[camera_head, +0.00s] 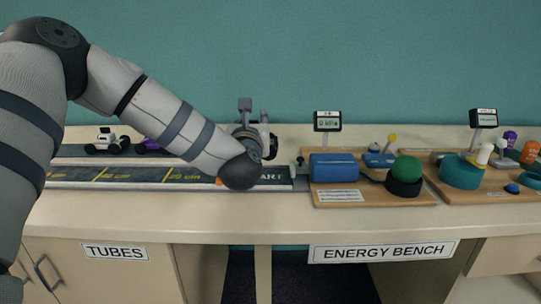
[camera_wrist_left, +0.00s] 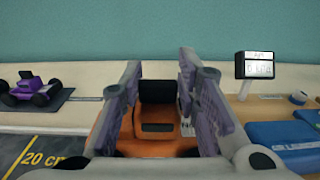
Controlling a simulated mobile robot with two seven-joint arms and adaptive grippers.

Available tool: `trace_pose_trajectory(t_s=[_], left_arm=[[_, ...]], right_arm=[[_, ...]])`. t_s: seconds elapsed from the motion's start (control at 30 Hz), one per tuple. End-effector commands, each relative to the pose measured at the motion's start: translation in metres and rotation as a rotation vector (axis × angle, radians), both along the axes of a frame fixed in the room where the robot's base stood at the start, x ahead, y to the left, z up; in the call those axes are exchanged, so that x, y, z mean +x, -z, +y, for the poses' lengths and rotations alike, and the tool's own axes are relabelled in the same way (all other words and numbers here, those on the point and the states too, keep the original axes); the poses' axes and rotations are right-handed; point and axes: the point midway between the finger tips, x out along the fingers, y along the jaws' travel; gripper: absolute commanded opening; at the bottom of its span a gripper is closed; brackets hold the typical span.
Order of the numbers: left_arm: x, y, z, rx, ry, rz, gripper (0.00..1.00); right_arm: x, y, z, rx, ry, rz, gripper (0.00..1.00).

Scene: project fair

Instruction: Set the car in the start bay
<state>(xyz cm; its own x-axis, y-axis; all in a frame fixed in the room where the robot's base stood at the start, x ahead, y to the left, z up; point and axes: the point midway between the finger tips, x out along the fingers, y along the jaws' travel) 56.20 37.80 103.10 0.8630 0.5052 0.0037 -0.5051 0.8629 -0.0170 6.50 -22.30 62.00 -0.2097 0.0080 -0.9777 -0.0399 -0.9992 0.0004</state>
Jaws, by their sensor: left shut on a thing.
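An orange car (camera_wrist_left: 155,146) with a black seat-like part (camera_wrist_left: 157,92) shows between the fingers in the left wrist view. My left gripper (camera_wrist_left: 160,75) is shut on it, one finger on each side. In the head view my left gripper (camera_head: 255,140) is over the right end of the dark track (camera_head: 130,174), near the START lettering (camera_head: 272,175). My forearm and wrist hide most of the start bay and the car there. I cannot tell whether the car touches the track. My right gripper is not in view.
A white car (camera_head: 106,142) and a purple car (camera_head: 148,146) stand behind the track at left. Right of the track's end is a wooden board with a blue block (camera_head: 334,167), a green dome (camera_head: 406,169) and a small display (camera_head: 327,121). Another board (camera_head: 487,184) stands farther right.

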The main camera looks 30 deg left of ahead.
Motion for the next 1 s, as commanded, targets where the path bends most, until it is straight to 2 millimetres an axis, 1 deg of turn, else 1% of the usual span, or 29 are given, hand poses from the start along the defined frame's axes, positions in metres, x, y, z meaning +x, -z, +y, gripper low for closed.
trace_pose_trajectory(t_s=[0.03, 0.1, 0.27, 0.33, 0.43, 0.5, 0.73, 1.0], left_arm=[[0.01, 0.027, -0.004, 0.003, 0.001, 0.023, 0.0], [0.02, 0.037, -0.007, 0.003, 0.0, 0.017, 0.0], [0.03, 0.045, -0.011, 0.0, -0.002, 0.007, 0.0], [0.036, 0.052, -0.013, 0.002, -0.001, 0.007, 0.0], [0.037, 0.072, -0.014, 0.001, 0.0, 0.011, 0.0], [0.036, 0.082, -0.014, 0.0, -0.001, 0.007, 0.0], [0.036, 0.08, -0.013, -0.001, -0.002, 0.002, 0.0], [0.036, 0.09, -0.013, -0.001, -0.001, 0.005, 0.0]], right_arm=[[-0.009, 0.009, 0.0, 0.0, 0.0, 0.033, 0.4], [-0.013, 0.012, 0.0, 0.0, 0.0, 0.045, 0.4], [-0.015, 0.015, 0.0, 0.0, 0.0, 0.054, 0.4], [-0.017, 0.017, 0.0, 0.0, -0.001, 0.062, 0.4], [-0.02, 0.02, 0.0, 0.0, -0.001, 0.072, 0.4], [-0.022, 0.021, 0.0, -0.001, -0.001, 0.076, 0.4], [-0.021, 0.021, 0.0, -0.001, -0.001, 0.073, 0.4], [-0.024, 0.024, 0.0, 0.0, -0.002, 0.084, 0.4]])
